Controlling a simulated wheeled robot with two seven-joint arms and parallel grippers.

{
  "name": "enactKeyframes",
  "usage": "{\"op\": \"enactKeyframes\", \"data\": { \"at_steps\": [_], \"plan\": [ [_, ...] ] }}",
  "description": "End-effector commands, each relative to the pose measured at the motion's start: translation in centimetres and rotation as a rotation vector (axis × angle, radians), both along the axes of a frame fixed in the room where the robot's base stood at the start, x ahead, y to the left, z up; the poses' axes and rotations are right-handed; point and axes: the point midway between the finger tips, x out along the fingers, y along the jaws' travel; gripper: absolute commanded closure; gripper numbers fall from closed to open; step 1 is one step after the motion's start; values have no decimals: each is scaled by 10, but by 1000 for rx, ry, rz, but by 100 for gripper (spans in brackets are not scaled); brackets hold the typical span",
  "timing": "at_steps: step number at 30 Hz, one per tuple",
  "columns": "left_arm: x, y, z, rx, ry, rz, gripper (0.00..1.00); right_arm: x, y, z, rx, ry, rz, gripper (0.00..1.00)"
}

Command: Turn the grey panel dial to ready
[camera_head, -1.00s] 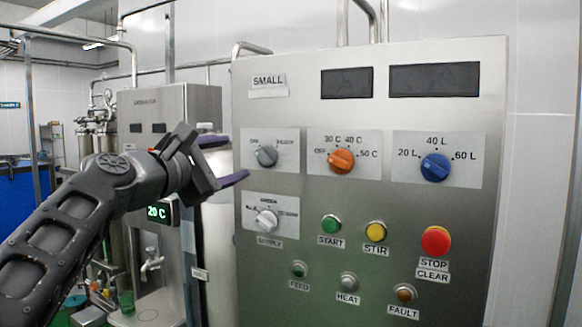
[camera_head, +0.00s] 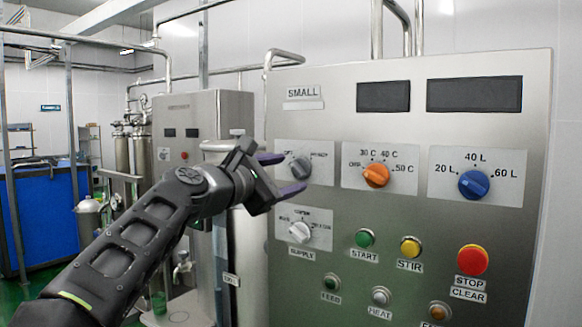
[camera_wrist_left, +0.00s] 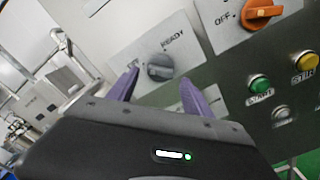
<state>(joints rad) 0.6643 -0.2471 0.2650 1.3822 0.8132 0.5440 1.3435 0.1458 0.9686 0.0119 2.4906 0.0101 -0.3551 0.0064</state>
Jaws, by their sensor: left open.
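The grey panel dial (camera_head: 301,168) sits on a white label plate at the upper left of the steel panel (camera_head: 400,240). In the left wrist view the grey dial (camera_wrist_left: 160,67) shows between and beyond the fingertips, with READY printed to its upper right and OFF to its left. Its grip bar lies nearly level there, closer to the OFF side. My left gripper (camera_head: 278,173) is open and empty, with purple fingers pointing at the dial. It also shows in the left wrist view (camera_wrist_left: 160,85). The fingers appear short of the dial. My right gripper is not in view.
An orange temperature dial (camera_head: 376,175) and a blue volume dial (camera_head: 474,184) are to the right. A white SUPPLY dial (camera_head: 300,232) is just below the grey one. Green START (camera_head: 364,238), yellow STIR (camera_head: 410,247) and red STOP (camera_head: 473,260) buttons lie lower right.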

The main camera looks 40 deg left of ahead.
Motion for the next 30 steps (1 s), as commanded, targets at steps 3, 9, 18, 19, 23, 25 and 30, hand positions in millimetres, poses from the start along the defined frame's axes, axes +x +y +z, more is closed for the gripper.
{"op": "enactKeyframes", "data": {
  "at_steps": [3, 9, 18, 19, 23, 25, 30],
  "plan": [
    [15, 1, 1, -1, 2, -1, 41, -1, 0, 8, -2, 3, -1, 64],
    [23, 1, 0, 0, -1, 1, 41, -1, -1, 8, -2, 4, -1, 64],
    [22, 1, 0, 0, 0, 1, 51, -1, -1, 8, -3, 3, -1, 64],
    [22, 1, 0, 0, 0, 1, 53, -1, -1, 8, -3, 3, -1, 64],
    [22, 1, 0, 0, 0, 1, 64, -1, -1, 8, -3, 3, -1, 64],
    [22, 1, 0, 0, 0, 1, 70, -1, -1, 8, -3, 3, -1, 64],
    [22, 1, 0, 0, 0, 1, 84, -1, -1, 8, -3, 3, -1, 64]
  ]
}}
